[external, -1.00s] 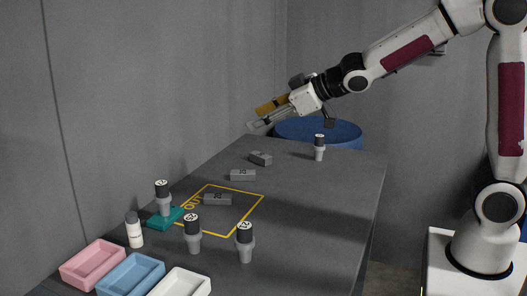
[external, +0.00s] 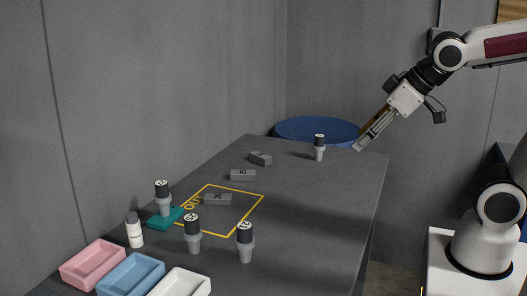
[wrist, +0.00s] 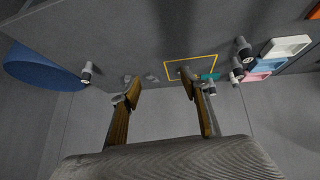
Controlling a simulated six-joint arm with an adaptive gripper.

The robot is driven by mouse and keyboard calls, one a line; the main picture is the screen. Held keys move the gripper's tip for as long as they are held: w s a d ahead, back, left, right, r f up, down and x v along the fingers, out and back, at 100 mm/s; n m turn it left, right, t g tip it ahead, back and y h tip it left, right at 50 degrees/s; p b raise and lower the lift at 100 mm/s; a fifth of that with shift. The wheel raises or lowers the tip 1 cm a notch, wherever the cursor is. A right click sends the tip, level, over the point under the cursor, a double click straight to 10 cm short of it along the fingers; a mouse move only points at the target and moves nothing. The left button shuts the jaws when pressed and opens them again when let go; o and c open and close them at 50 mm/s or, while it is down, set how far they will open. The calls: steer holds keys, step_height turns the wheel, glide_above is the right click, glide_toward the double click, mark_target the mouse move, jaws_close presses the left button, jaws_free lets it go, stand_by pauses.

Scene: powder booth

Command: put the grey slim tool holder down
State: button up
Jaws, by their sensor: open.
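Several grey tool holders with black tops stand upright on the dark table. One (external: 319,148) is alone near the back right and looks slim; it shows at the left in the wrist view (wrist: 87,73). Two more (external: 193,235) (external: 245,243) stand near the front, and another (external: 163,199) is at the teal block (external: 168,219). I cannot tell for sure which is the named one. My gripper (external: 363,143) is open and above the table's back right corner, right of and apart from the lone holder. In the wrist view nothing is between the fingers (wrist: 162,90).
Grey blocks (external: 243,175) (external: 260,158) lie on the table (external: 320,210), another (external: 217,199) inside the yellow outline (external: 250,212). A white bottle (external: 135,232) and pink (external: 92,264), blue (external: 131,274) and white (external: 180,284) trays are in front. A blue drum (external: 300,128) stands behind.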

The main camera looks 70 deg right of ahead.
steer(key=s+a+f+g+y, duration=0.1)
steer(key=s+a+f, duration=0.1)
steer(key=s, duration=0.7)
steer(key=shift+s+a+f+g, duration=0.3)
steer(key=shift+a+f, duration=0.1)
steer(key=shift+a, duration=0.2)
stand_by(0.4)
